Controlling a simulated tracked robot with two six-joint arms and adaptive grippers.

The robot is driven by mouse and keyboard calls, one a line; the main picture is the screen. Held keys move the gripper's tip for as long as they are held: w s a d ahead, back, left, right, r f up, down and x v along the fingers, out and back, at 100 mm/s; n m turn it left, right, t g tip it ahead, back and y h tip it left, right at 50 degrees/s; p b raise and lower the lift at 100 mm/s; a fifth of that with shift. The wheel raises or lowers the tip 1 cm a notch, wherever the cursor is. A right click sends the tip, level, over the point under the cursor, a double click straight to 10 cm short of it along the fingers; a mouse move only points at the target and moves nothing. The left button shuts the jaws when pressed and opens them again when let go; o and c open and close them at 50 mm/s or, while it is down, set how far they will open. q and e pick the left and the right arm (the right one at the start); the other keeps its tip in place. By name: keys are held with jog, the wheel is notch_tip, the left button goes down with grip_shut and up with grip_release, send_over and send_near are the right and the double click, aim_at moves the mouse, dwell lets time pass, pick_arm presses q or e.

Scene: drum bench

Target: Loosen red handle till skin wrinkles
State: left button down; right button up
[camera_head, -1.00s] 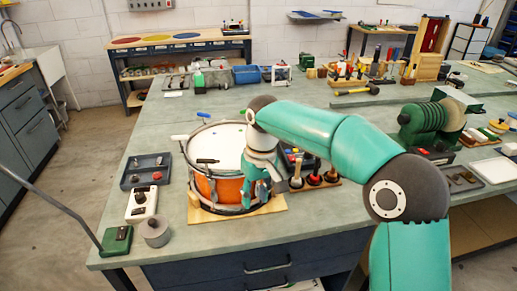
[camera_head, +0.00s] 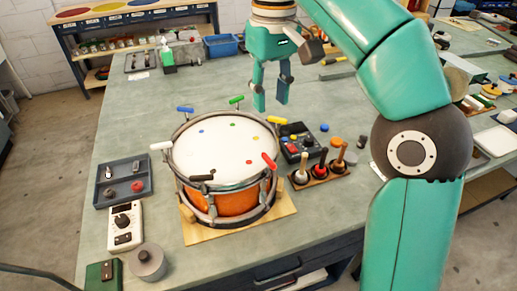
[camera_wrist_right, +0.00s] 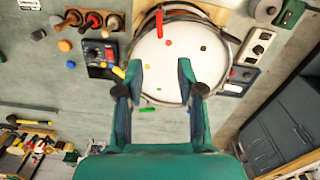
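The drum (camera_head: 222,200) has an orange shell and a metal hoop and sits on a wooden board (camera_head: 200,236). Its white skin (camera_head: 215,150) carries small coloured dots; I see no clear wrinkles. The red handle (camera_head: 269,161) stands at the right of the hoop, tilted. It also shows in the right wrist view (camera_wrist_right: 160,24), at the top of the hoop. My right gripper (camera_head: 271,96) is open and empty, raised, with its fingers pointing down and apart from the red handle. In the right wrist view its fingertips (camera_wrist_right: 159,72) show spread in front of the skin. My left gripper is out of view.
Yellow (camera_head: 277,120), green (camera_head: 236,100), blue (camera_head: 185,109), white (camera_head: 161,145) and black (camera_head: 202,178) handles ring the hoop. A control box (camera_head: 297,142) and a stand of knobbed tools (camera_head: 320,172) are at right. A tray (camera_head: 124,180) and meter (camera_head: 125,226) are at left.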

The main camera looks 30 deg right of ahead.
aim_at(269, 158)
notch_tip(269, 158, down, 15)
jog(key=b, duration=0.6)
jog(key=shift+b, duration=0.3)
jog(key=shift+f, duration=0.8)
grip_shut()
jog(key=shift+d, duration=0.2)
jog(key=shift+a, duration=0.15)
